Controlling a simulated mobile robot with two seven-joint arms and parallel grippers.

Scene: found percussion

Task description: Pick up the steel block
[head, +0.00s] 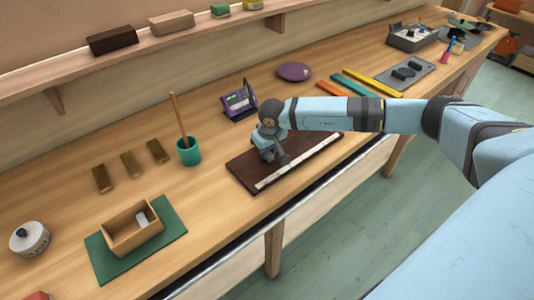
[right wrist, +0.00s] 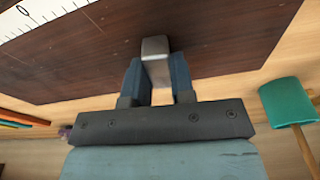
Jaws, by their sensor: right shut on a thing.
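My right gripper (head: 276,158) is over the dark board (head: 245,174) on the bench in the head view. In the right wrist view, the gripper (right wrist: 156,72) has its two blue-grey fingers on either side of a small grey steel block (right wrist: 155,49) and is shut on it. The block is at the dark board (right wrist: 225,35); I cannot tell whether it touches it. In the head view the block is hidden by the gripper. My left gripper is not in view.
A white ruler strip (head: 300,165) lies along the board's front edge. A green cup (head: 188,152) with a stick stands left of the board. A wooden box (head: 130,237) holding a small light-grey piece sits on a green mat (head: 108,271). A purple device (head: 238,103) stands behind.

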